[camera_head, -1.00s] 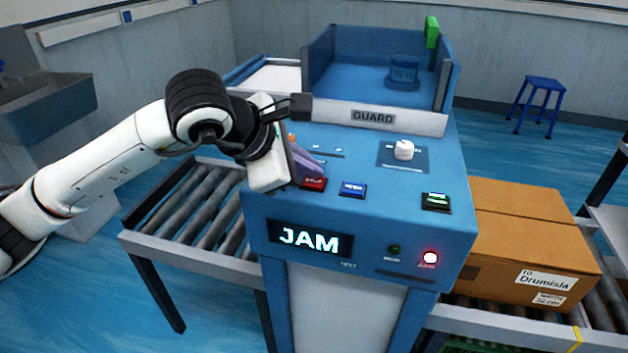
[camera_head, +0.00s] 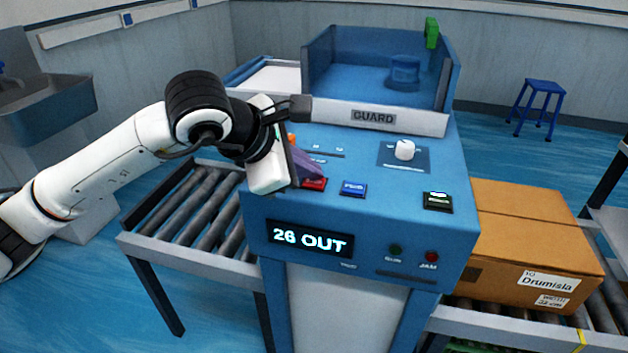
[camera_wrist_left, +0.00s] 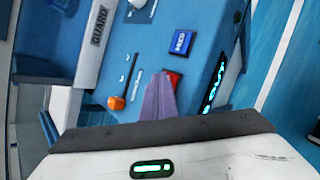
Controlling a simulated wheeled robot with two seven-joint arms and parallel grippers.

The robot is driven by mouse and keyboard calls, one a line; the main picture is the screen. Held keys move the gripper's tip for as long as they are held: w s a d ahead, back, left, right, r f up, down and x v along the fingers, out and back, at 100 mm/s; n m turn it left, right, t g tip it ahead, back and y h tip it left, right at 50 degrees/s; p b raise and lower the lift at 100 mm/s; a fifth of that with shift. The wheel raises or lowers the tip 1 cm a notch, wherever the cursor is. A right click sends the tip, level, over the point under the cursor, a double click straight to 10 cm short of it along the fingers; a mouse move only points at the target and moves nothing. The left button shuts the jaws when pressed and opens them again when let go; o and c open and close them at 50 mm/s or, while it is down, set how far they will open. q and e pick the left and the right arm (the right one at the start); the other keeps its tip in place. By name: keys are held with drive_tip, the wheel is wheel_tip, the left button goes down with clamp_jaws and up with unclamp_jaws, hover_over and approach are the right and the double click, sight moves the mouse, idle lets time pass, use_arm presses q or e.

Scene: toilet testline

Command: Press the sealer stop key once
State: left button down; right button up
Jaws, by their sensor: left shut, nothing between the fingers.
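The red key (camera_head: 315,184), which I take for the stop key, is on the front left of the blue sealer's sloped panel (camera_head: 350,160). It also shows in the left wrist view (camera_wrist_left: 174,77). My left gripper (camera_head: 318,174) is shut and empty, its purple fingers pointing down at the red key. The fingertips are at or just above the key and partly cover it; I cannot tell whether they touch. In the left wrist view the purple fingers (camera_wrist_left: 160,90) overlap the key's edge. The display (camera_head: 310,239) reads "26 OUT". My right gripper is not in view.
A white knob (camera_head: 404,149) and an orange knob (camera_wrist_left: 117,103) are on the panel. The guard (camera_head: 375,118) stands behind. A carton (camera_head: 530,240) is on the right conveyor.

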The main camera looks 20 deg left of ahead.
sight(309, 185)
use_arm(q)
drive_tip(key=shift+r, duration=0.8)
drive_tip(key=shift+r+p, duration=1.5)
drive_tip(key=shift+r, duration=1)
